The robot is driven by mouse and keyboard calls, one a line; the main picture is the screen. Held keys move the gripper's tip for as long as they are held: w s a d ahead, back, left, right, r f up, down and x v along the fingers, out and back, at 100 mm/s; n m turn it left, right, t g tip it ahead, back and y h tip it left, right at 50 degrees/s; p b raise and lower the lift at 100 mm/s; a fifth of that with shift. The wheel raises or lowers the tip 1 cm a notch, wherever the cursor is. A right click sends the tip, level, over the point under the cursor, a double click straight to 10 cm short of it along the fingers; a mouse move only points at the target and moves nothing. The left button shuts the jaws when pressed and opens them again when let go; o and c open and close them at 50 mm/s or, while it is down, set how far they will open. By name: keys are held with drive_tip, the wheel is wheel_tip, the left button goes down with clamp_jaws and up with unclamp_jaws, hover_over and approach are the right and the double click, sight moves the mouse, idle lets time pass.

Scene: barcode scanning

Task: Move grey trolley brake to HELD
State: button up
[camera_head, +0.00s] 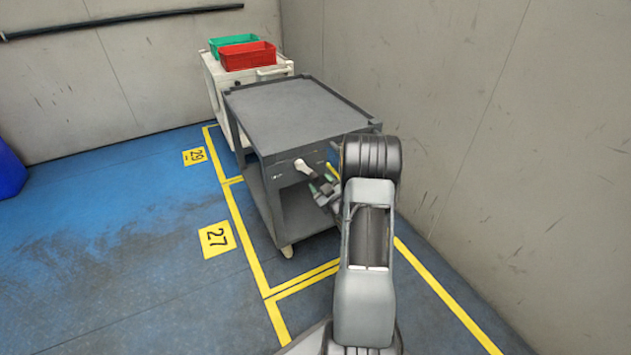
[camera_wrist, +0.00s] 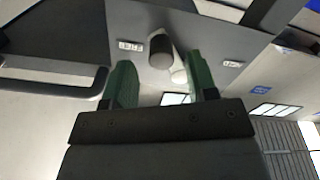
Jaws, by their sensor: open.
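The grey trolley (camera_head: 292,112) stands on the blue floor with its front panel towards me. A pale brake lever (camera_head: 301,165) sticks out of that panel, below the top shelf. My gripper (camera_head: 324,186) is just right of and below the lever in the head view. Its green fingers (camera_wrist: 161,78) are apart, with the cylinder and pale part showing between them. I cannot tell whether they touch.
A white cart (camera_head: 213,72) with a green crate (camera_head: 232,40) and a red crate (camera_head: 247,56) stands behind the trolley. A wall (camera_head: 450,100) runs close along the right.

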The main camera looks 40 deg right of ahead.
sight(317, 180)
drive_tip(key=shift+w+d+b, duration=0.15)
drive_tip(key=shift+w+b, duration=0.05)
drive_tip(key=shift+w, duration=0.85)
drive_tip(key=shift+w+d+b, duration=0.15)
drive_tip(key=shift+w, duration=0.85)
drive_tip(key=shift+c, duration=0.2)
